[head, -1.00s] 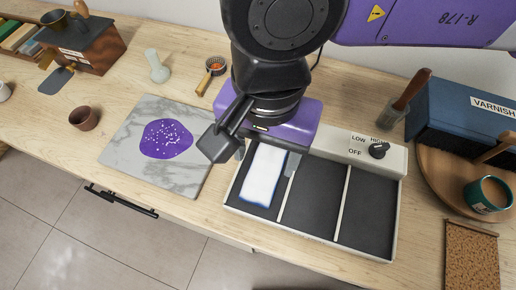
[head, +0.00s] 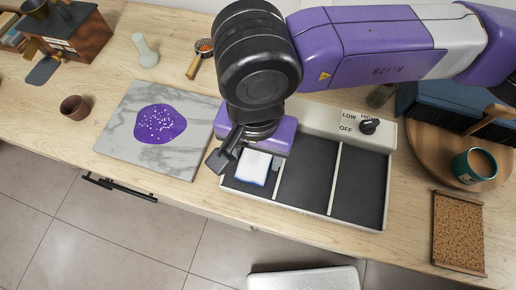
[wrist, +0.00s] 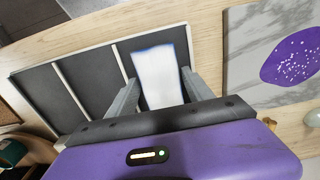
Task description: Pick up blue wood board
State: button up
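The board (head: 254,167) is a pale slab with a white top and blue edges, lying in the left compartment of a dark tray unit (head: 308,213). My gripper (head: 257,160) is over its back part, and the purple hand hides its far end. In the wrist view the board (wrist: 161,75) lies between the two grey fingers of my gripper (wrist: 161,80), one along each long side. The fingers are spread wide around it. Whether either finger touches it I cannot tell.
The unit has a LOW/HIGH/OFF knob (head: 368,126) and thin dividers. A marble slab (head: 190,165) with a purple patch is at left. A round wooden tray (head: 430,160) with a teal mug (head: 474,164), a blue box (head: 445,100) and a cork board (head: 458,230) are at right.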

jog(key=c, duration=1.1)
jog(key=shift+r, duration=0.1)
